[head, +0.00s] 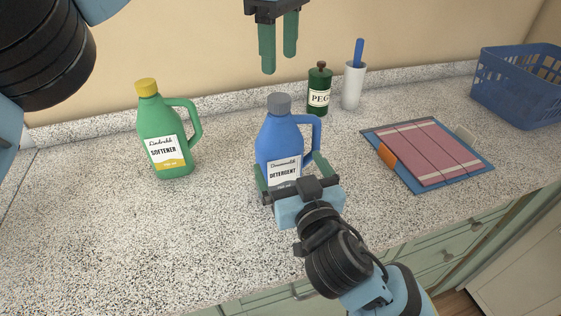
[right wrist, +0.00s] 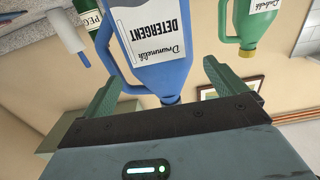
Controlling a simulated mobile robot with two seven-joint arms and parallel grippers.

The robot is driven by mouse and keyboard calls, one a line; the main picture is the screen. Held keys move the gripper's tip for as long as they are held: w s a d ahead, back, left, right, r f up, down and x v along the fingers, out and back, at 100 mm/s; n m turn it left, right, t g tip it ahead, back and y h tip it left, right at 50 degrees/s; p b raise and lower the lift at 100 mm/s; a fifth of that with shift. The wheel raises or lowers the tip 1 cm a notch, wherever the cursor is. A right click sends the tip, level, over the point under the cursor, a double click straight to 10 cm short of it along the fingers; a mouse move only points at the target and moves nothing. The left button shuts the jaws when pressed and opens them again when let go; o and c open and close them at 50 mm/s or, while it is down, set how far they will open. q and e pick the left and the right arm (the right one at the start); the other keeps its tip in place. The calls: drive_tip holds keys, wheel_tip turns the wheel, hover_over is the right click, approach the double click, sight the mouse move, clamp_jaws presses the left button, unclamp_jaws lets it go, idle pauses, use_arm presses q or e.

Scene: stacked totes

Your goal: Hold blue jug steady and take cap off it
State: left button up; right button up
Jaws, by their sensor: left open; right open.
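The blue detergent jug (head: 277,140) stands upright on the counter with its grey cap (head: 279,103) on top. My right gripper (head: 288,163) is low in front of the jug, open, with a green finger on either side of its body. In the right wrist view the jug (right wrist: 160,72) appears upside down between the spread fingers (right wrist: 163,78); its cap is hidden there behind the gripper body. I cannot tell whether the fingers touch the jug. My left gripper (head: 279,60) is open and empty, pointing down above and behind the cap, clear of it.
A green softener jug (head: 163,135) with a yellow cap stands to the left. Behind right are a dark green jar (head: 319,92) and a white holder (head: 353,86) with a blue handle. The front-left counter is clear.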

sight(279, 97)
use_arm(q)
drive_tip(key=shift+w+f, duration=0.1)
drive_tip(key=shift+w, duration=0.1)
use_arm(e)
drive_tip(key=shift+x, duration=3.55)
drive_tip(key=shift+f, duration=0.1)
drive_tip(key=c, duration=1.5)
use_arm(q)
drive_tip(key=m, duration=0.4)
drive_tip(key=shift+m, duration=0.3)
use_arm(e)
drive_tip(key=shift+s, duration=0.1)
drive_tip(key=shift+c, duration=0.2)
use_arm(q)
drive_tip(key=m, duration=0.4)
drive_tip(key=shift+m, duration=0.4)
drive_tip(key=m, duration=0.4)
drive_tip(key=shift+m, duration=0.4)
drive_tip(key=m, duration=0.3)
drive_tip(key=shift+m, duration=0.4)
drive_tip(key=shift+f, duration=4)
